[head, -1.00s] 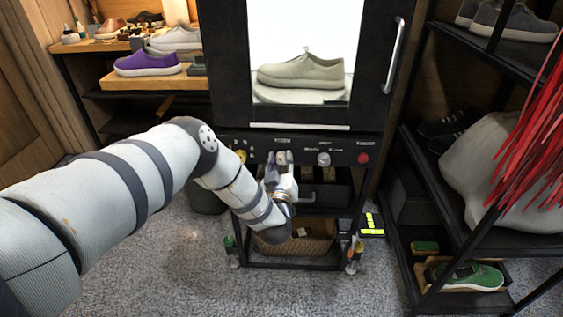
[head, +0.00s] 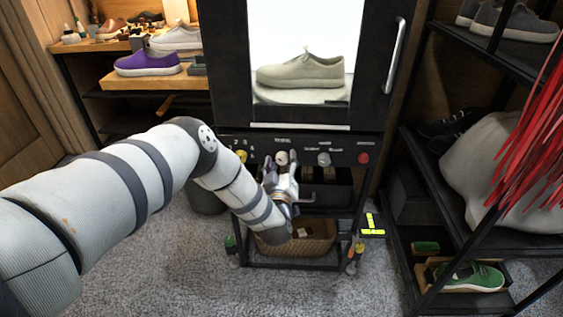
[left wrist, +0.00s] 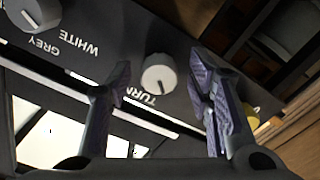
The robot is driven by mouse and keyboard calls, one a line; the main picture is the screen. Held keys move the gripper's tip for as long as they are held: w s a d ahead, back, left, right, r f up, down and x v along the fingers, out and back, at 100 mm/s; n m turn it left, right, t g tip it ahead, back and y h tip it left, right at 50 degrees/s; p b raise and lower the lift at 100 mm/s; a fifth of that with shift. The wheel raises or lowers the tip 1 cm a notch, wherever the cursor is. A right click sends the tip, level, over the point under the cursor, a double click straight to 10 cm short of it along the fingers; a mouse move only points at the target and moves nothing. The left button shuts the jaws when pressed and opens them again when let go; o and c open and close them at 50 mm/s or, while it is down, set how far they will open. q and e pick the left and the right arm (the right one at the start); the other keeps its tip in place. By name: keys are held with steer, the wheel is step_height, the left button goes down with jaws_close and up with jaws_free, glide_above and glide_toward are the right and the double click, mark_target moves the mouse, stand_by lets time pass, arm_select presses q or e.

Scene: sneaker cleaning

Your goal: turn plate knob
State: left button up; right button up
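The plate knob (head: 282,157) is a small pale round knob on the black control panel under the lit cabinet. In the left wrist view the knob (left wrist: 159,73) stands beside lettering that begins "TURN"; the rest is hidden by a finger. My left gripper (head: 280,164) is in front of the panel with its fingers spread. In the left wrist view the open left gripper (left wrist: 164,78) has one finger on each side of the knob, with gaps visible. A beige sneaker (head: 300,71) sits on the pale round plate (head: 300,95) inside the cabinet. My right gripper is not in view.
A grey knob (head: 323,159), a red button (head: 363,158) and a yellow control (head: 241,156) share the panel. A cabinet handle (head: 393,55) is at upper right. A wicker basket (head: 312,236) is below. A black shoe rack (head: 408,225) stands right.

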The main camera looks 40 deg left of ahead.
arm_select(q)
steer(key=v, duration=1.2)
